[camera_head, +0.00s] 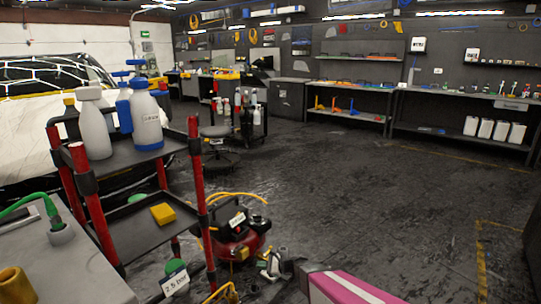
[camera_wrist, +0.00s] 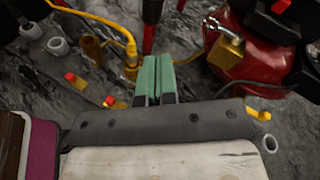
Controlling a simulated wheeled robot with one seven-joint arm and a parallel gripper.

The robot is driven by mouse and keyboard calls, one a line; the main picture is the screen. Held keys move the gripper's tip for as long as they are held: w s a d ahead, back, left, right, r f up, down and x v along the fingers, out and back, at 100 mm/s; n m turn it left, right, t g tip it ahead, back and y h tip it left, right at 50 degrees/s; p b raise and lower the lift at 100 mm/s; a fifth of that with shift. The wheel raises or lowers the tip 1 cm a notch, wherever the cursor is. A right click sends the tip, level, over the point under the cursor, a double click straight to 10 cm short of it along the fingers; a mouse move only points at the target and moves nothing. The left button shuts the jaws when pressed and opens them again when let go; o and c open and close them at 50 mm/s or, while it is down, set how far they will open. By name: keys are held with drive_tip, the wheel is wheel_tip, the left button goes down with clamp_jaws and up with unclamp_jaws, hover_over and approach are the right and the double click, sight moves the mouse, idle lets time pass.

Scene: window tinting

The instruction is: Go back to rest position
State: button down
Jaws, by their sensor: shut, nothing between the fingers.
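My gripper (camera_wrist: 157,78) shows in the wrist view with its two green fingers pressed together and nothing between them. It hangs above the dark floor, pointing toward a yellow hose (camera_wrist: 113,22) and a red air compressor (camera_wrist: 248,52). The fingers look apart from both, though the gap is hard to judge. In the head view, part of my arm seems to show at the bottom centre, low and in front of the compressor (camera_head: 238,243); the fingertips are not clear there.
A red-posted cart (camera_head: 133,157) stands at left with white bottles (camera_head: 94,122) and a yellow sponge (camera_head: 162,213). A grey table (camera_head: 75,270) fills the lower left. A covered car (camera_head: 25,130) is behind. Shelves (camera_head: 465,144) line the back; floor (camera_head: 370,195) at centre right is clear.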

drive_tip(key=s+d+r+n+g+h, duration=0.1)
drive_tip(key=s+d+r+n+h, duration=0.6)
drive_tip(key=d, duration=0.4)
drive_tip(key=s+d+r+n+g+h, duration=0.2)
drive_tip(key=s+d+r+n+h, duration=0.6)
drive_tip(key=d+r, duration=0.4)
drive_tip(key=shift+s+d+n, duration=0.2)
drive_tip(key=shift+d+n, duration=0.1)
drive_tip(key=shift+n, duration=0.3)
drive_tip(key=shift+r, duration=0.1)
